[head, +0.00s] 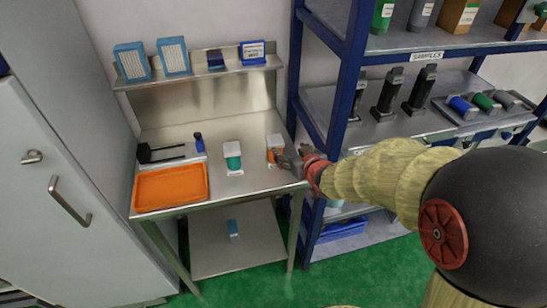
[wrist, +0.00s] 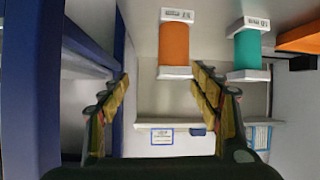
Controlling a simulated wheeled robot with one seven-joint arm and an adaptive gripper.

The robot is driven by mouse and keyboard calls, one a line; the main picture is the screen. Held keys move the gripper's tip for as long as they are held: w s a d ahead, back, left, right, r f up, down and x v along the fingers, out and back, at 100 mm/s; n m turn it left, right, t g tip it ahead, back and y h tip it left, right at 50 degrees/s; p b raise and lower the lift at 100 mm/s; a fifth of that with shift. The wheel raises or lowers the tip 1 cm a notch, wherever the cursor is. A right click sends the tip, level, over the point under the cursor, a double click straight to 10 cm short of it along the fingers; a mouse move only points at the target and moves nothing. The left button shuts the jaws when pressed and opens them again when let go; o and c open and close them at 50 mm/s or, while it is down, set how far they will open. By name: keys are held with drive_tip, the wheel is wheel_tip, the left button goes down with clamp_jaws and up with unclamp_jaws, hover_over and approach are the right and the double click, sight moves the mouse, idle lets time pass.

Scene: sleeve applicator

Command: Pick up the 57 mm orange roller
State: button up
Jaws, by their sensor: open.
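The orange roller (head: 271,156) stands upright between white end pieces near the right edge of the steel bench (head: 222,192). My gripper (head: 287,160) is just right of it in the head view and partly covers it. In the wrist view, which looks upside down, the orange roller (wrist: 174,45) is beyond the fingertips and nearer the right finger. My open gripper (wrist: 160,80) has nothing between its fingers there. The size label on the orange roller's stand is too small to read surely.
A teal roller (head: 232,161) on a similar stand is left of the orange one. An orange tray (head: 171,188), a dark blue bottle (head: 199,143) and black tools (head: 160,154) are further left. A blue-framed rack (head: 340,90) stands close on the right.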

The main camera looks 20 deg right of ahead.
drive_tip(key=shift+t+y, duration=0.3)
drive_tip(key=shift+y, duration=0.3)
drive_tip(key=f, duration=0.1)
drive_tip(key=w+f, duration=0.1)
drive_tip(key=a+f, duration=0.1)
drive_tip(key=shift+w+a+f+b, duration=0.1)
drive_tip(key=shift+w+f+b, duration=0.1)
drive_tip(key=shift+f+b, duration=0.2)
drive_tip(key=shift+w+a+f, duration=0.35)
drive_tip(key=shift+w+f, duration=0.05)
drive_tip(key=shift+f, duration=0.05)
drive_tip(key=b+x, duration=0.2)
drive_tip(key=x, duration=0.4)
drive_tip(key=shift+a+f+b, duration=0.1)
drive_tip(key=shift+b, duration=0.25)
drive_tip(key=shift+w+a+f, duration=0.1)
drive_tip(key=shift+w+f, duration=0.05)
drive_tip(key=shift+w, duration=0.35)
drive_tip(key=shift+c, duration=1.3)
drive_tip(key=c, duration=1.3)
